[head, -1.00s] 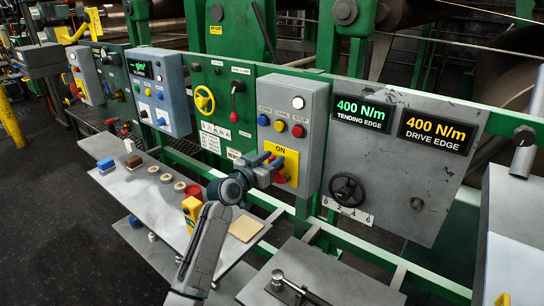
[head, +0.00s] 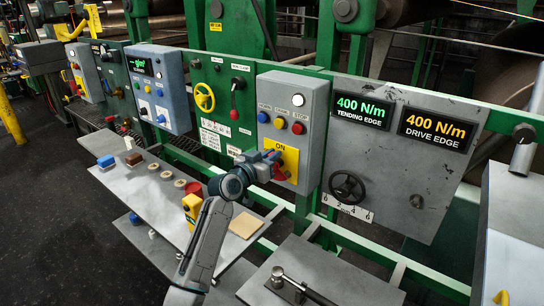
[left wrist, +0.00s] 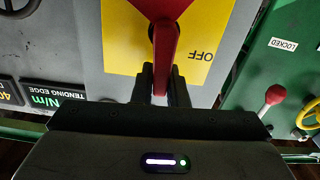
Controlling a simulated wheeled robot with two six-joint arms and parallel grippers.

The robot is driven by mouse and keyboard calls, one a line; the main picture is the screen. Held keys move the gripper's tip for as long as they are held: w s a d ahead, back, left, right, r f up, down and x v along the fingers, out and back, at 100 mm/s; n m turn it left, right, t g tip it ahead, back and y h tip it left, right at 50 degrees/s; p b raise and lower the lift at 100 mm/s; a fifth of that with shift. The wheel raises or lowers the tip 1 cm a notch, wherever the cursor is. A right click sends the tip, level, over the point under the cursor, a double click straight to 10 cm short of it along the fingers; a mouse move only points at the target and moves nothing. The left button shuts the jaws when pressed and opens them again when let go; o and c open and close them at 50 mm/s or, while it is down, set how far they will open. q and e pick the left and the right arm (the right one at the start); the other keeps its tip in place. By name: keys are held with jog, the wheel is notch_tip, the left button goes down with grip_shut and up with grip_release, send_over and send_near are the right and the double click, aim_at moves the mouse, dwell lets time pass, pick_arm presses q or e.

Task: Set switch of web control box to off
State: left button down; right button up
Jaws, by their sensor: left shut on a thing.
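The web control box (head: 305,105) is a grey box with a yellow switch plate (head: 289,154) low on its front. The plate reads ON at the top; OFF shows inverted on the plate in the left wrist view (left wrist: 208,66). The switch is a red handle (left wrist: 165,45) on a red hub. My left gripper (left wrist: 165,78) is shut on the handle's end, with a dark finger on each side. In the head view my left gripper (head: 270,162) comes in from the left and partly hides the switch and plate. My right gripper is not in view.
Above the plate are blue, red and yellow buttons and a white lamp (head: 297,100). A black handwheel (head: 347,187) is to the right. A red-knobbed lever (head: 234,113) and a yellow valve wheel (head: 204,97) are to the left. A grey shelf (head: 150,200) with small items lies below.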

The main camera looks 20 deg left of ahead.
pick_arm(q)
jog(key=shift+w+a+f+n+p, duration=0.2)
jog(key=shift+a+f+n+p, duration=0.45)
jog(key=shift+n, duration=2.2)
jog(key=shift+w+a+f+n+p, duration=0.35)
jog(key=shift+a+f+n, duration=0.35)
jog(key=shift+n, duration=2.2)
jog(key=shift+w+a+f+n+p, duration=0.1)
jog(key=shift+a+f+n+p, duration=0.6)
jog(key=shift+n, duration=2.15)
jog(key=shift+d+f, duration=0.2)
jog(key=shift+f, duration=0.05)
jog(key=c, duration=1.5)
grip_release()
jog(key=shift+r, duration=0.1)
jog(key=shift+o, duration=0.2)
jog(key=b+v, duration=0.2)
jog(key=v, duration=0.8)
jog(key=shift+s, duration=0.4)
jog(key=shift+a, duration=0.15)
